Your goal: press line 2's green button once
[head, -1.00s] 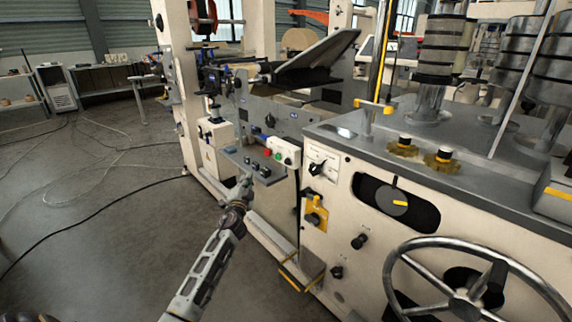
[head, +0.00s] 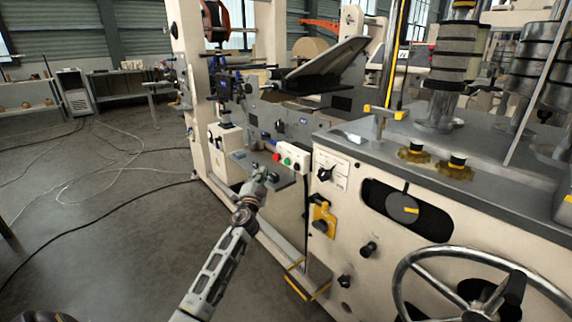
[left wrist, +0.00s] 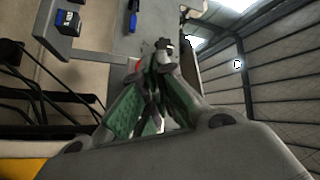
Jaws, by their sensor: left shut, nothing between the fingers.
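The green button (head: 287,162) is small and round on a white control box (head: 297,168) on the machine's side. A red button (head: 277,157) is to its left and a dark one to its right. My left gripper (head: 262,173) is shut and empty, below and left of the box in the head view, in front of a grey shelf. It appears apart from the green button. In the left wrist view the gripper's green-padded fingers (left wrist: 160,95) come together, and the green button cannot be made out there. My right gripper is out of view.
A grey shelf (head: 246,161) juts out under the control box. A rotary switch plate (head: 330,170), a yellow bracket (head: 323,216) and a handwheel (head: 474,306) are to the right. Open floor with cables (head: 105,215) lies to the left.

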